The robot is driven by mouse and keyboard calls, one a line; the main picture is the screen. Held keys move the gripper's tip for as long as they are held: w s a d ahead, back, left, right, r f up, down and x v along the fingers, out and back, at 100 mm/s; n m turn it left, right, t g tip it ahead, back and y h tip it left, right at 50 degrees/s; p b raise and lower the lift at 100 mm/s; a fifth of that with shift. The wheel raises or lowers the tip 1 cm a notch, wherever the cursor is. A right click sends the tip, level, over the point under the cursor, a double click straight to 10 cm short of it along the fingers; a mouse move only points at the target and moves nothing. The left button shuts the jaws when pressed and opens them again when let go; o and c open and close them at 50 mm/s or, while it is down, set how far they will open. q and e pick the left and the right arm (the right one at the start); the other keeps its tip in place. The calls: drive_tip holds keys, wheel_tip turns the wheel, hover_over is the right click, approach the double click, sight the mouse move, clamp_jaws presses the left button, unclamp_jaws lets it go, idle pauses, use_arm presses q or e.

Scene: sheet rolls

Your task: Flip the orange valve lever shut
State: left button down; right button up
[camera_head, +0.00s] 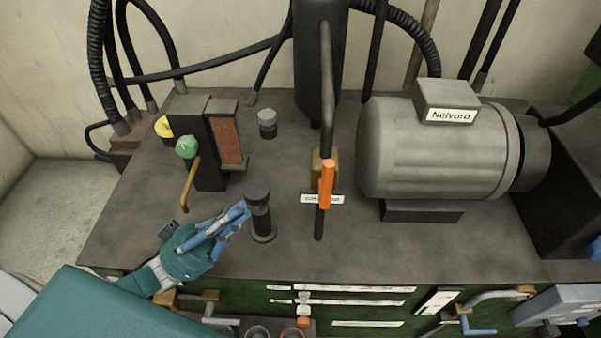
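The orange valve lever (327,186) is at the middle of the head view. It sits on a brass valve body (317,160) on a dark vertical pipe, and appears roughly in line with that pipe. A white label (337,199) lies beside it, partly covered by the lever and pipe. My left gripper (244,211) comes in from the lower left, with teal body and blue fingers. Its fingertips are beside a dark post, left of and apart from the lever. Whether the fingers are open or shut is unclear. My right gripper does not show.
The dark post (260,215) stands between my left gripper and the lever. A grey motor (430,150) is close on the lever's right. A dark block with a red-brown panel (226,140) and a yellow handle (190,185) are at left. The bench top in front is mostly clear.

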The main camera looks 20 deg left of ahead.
sight(326, 175)
use_arm(q)
drive_tip(key=shift+r, duration=0.15)
drive_tip(key=w+d+f+p+x, duration=0.1)
drive_tip(key=p+x, duration=0.5)
drive_tip(key=x, duration=0.6)
drive_tip(key=shift+d+f, duration=0.3)
drive_tip(key=shift+d, duration=0.35)
drive_tip(key=shift+w, duration=0.15)
